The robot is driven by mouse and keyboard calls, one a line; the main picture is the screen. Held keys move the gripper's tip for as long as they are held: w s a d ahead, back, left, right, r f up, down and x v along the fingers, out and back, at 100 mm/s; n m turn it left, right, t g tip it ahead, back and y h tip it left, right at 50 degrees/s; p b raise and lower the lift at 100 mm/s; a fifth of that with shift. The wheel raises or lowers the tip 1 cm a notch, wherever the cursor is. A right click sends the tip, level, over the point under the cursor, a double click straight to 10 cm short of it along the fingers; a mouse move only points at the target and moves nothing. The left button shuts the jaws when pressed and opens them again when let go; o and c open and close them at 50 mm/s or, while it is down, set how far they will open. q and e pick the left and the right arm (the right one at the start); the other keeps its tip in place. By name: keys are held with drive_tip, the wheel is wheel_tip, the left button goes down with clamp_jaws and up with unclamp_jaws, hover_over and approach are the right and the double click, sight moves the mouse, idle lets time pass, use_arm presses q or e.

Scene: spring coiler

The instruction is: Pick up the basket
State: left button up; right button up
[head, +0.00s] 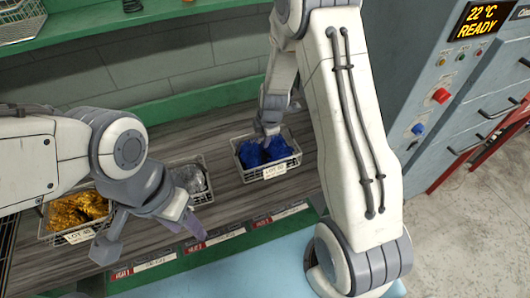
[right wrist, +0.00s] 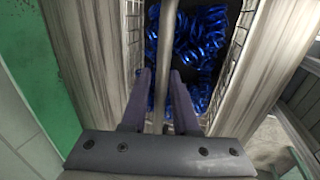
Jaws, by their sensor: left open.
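A wire basket (head: 279,165) of blue coils stands on the grey wooden shelf, with a white lot label on its front. My right gripper (head: 264,136) is at this basket from above. In the right wrist view its two fingers (right wrist: 160,85) stand on either side of a thin grey bar (right wrist: 164,30) that runs across above the blue coils (right wrist: 196,40). Whether the fingers press on the bar is unclear. My left gripper (head: 150,238) is open and empty, in front of two other baskets, and partly hides them.
A basket of gold coils (head: 77,236) and one of silver coils (head: 208,185) stand further left on the shelf (head: 226,188). An upper green shelf (head: 120,22) runs behind. A control cabinet with a READY display (head: 484,20) stands right. Open floor lies at the lower right.

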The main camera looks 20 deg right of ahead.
clamp_jaws()
drive_tip(key=shift+w+r, duration=0.1)
idle(1.3)
